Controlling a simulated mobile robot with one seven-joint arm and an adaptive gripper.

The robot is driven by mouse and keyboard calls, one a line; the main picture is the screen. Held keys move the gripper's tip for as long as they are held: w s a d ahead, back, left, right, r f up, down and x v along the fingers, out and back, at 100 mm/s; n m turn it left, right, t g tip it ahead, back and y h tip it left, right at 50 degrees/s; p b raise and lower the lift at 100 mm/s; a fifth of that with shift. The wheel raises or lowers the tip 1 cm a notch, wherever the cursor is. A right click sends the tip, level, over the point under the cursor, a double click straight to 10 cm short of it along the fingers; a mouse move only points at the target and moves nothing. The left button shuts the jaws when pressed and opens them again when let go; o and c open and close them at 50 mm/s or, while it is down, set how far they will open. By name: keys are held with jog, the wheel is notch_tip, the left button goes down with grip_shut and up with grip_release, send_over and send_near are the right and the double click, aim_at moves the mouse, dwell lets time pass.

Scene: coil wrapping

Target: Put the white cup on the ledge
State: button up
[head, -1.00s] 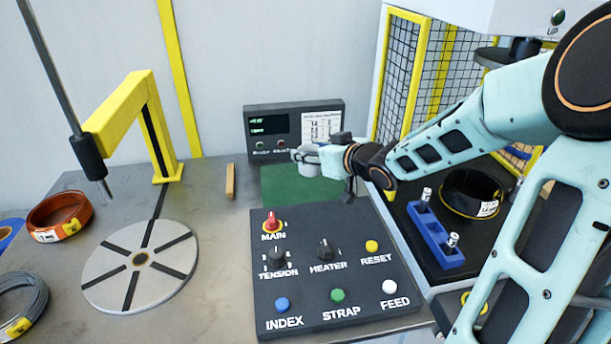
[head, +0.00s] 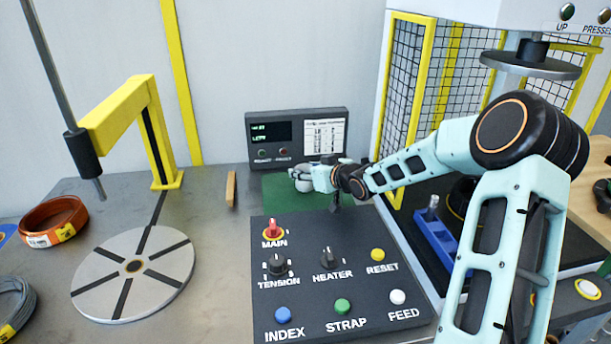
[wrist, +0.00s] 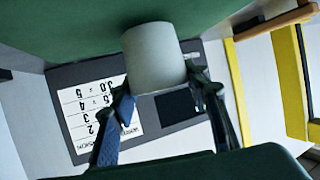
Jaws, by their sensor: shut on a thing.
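The white cup (head: 304,186) is between the fingers of my gripper (head: 306,174) in the head view, in front of the display box and over the green mat (head: 283,199). My gripper is shut on the cup. In the wrist view the cup (wrist: 155,60) is a plain pale cylinder gripped between both dark fingers (wrist: 162,88), with the green mat (wrist: 80,25) beyond it. I cannot tell whether the cup touches the mat. I cannot make out for certain which surface is the ledge.
The display box (head: 330,132) stands behind the mat. The black control panel (head: 340,290) with knobs and buttons lies in front. A small wooden block (head: 231,189) is left of the mat. A round slotted disc (head: 100,290) and yellow post (head: 150,120) are further left. A mesh guard (head: 394,130) stands right.

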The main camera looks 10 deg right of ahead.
jog(key=shift+f, duration=0.35)
jog(key=shift+f, duration=0.2)
jog(key=o, duration=1.1)
jog(key=shift+c, duration=0.2)
jog(key=shift+r, duration=0.1)
